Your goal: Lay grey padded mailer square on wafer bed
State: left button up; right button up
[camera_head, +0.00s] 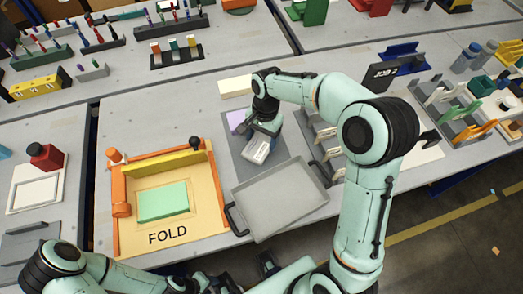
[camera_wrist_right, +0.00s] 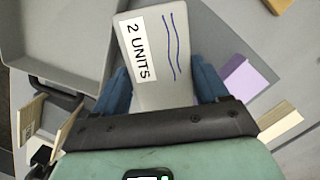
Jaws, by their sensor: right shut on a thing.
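The grey padded mailer (camera_head: 257,151) is pale, with a white "2 UNITS" label and blue wavy lines that show in the right wrist view (camera_wrist_right: 151,45). My right gripper (camera_head: 265,131) is shut on its near end, with one blue finger on each side in the right wrist view (camera_wrist_right: 165,88). The mailer is over a flat dark grey mat (camera_head: 240,147); whether it touches is unclear. No surface is marked as the wafer bed; an orange-framed board marked FOLD (camera_head: 205,232) holds a green pad (camera_head: 163,202). My left gripper (camera_head: 205,284) is at the bottom edge, its fingers unclear.
An empty grey tray (camera_head: 282,200) lies just in front of the mat. A purple block (camera_head: 236,121) is at the mat's left edge, and a cream block (camera_head: 235,86) lies behind. Racks (camera_head: 327,145) stand to the right. Pen holders (camera_head: 98,42) are at the back left.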

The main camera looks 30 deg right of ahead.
aim_at(262, 151)
jog(key=shift+f, duration=3.45)
jog(key=shift+f+b, duration=0.15)
jog(key=shift+b, duration=0.15)
jog(key=o, duration=1)
jog(key=shift+o, duration=0.2)
